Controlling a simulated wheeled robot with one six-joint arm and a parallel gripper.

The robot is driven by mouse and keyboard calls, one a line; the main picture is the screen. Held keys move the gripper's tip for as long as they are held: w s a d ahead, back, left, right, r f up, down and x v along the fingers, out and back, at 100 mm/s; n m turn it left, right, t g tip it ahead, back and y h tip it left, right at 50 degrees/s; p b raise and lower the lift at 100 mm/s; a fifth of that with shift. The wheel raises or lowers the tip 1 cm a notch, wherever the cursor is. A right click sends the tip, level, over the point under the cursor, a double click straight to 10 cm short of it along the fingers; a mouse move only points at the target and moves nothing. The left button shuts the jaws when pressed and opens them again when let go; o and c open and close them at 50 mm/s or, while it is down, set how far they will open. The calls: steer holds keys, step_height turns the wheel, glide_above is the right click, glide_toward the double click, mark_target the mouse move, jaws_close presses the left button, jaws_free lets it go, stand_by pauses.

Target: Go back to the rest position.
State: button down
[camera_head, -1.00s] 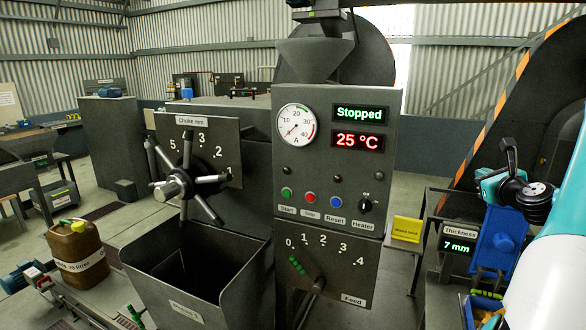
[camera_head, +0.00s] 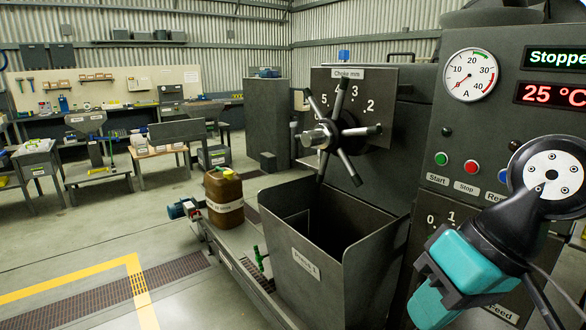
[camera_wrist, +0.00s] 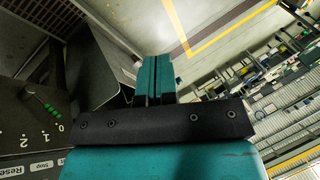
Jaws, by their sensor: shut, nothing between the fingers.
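My gripper (camera_wrist: 155,62) shows in the wrist view with its two teal fingers closed together and nothing between them. In the head view my gripper (camera_head: 432,305) hangs at the lower right, pointing down and left. It covers part of the feed scale and the lower control panel (camera_head: 470,130) of the press. I cannot tell the exact gap between it and the panel.
The press bin (camera_head: 325,265) stands left of my gripper. The choke handwheel (camera_head: 335,133) juts out above it. A brown oil can (camera_head: 224,200) stands further left. Open floor (camera_head: 70,235) lies at the left, with benches behind.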

steer(key=s+n, duration=0.1)
steer(key=s+f+n, duration=0.1)
steer(key=s, duration=0.1)
steer(key=s+n+g, duration=0.1)
steer(key=s, duration=0.1)
steer(key=shift+a+f+n+h+b, duration=0.3)
steer(key=shift+f+h, duration=0.05)
steer(key=shift+h, duration=0.05)
steer(key=shift+w, duration=0.1)
